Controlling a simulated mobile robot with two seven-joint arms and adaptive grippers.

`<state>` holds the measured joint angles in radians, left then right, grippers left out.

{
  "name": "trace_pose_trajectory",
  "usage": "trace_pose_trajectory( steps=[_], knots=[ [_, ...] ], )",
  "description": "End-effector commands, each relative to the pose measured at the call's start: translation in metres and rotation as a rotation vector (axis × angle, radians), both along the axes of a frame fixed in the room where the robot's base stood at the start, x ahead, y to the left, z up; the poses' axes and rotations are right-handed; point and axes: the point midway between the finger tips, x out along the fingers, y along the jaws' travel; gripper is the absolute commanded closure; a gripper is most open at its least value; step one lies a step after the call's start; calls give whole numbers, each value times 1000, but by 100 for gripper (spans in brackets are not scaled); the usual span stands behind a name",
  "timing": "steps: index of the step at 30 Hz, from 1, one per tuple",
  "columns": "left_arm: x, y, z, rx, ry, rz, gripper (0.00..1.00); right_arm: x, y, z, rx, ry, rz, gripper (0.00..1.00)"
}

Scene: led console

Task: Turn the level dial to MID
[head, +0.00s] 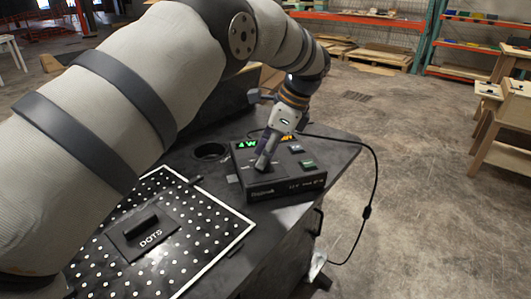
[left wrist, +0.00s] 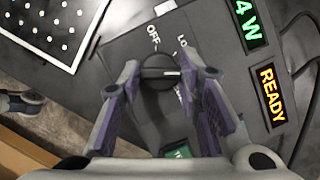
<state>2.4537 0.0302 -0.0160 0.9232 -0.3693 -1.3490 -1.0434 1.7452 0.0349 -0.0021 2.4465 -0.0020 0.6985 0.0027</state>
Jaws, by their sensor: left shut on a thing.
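The black console box (head: 285,188) stands on the dark table, with a lit green "4 W" display (head: 247,144) and an amber display beside it. In the left wrist view the displays read "4 W" (left wrist: 249,22) and "READY" (left wrist: 269,94). The round black level dial (left wrist: 158,72) sits between my left gripper's fingertips (left wrist: 160,68), which are shut on it from both sides. "OFF" and part of "LO" show around the dial; the other labels are hidden or unreadable. In the head view my left gripper (head: 267,152) reaches down onto the console and hides the dial. My right gripper is not in view.
A green button (head: 307,164) and a pale button (head: 296,149) are on the console top. A dotted black board (head: 206,240) marked "DOTS" lies to the left. A round hole (head: 210,152) is in the tabletop. A black cable (head: 372,180) hangs off the right side.

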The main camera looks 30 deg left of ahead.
Motion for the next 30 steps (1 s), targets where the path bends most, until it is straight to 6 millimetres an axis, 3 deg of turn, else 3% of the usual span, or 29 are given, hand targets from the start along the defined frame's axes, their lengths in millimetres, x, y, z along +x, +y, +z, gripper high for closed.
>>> trace_pose_trajectory(
  steps=[4,5,7,17,24,30],
  knots=[
    [-1,0,-2,-2,4,0,96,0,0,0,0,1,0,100],
    [-1,0,-2,-2,4,0,62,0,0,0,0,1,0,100],
    [-1,0,-2,-2,4,0,48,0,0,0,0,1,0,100],
    [1,-2,4,-1,-1,-1,48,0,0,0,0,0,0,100],
    [9,-19,49,-1,-1,-2,48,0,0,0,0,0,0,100],
    [12,-26,68,-1,2,-1,48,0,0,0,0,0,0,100]
  ],
)
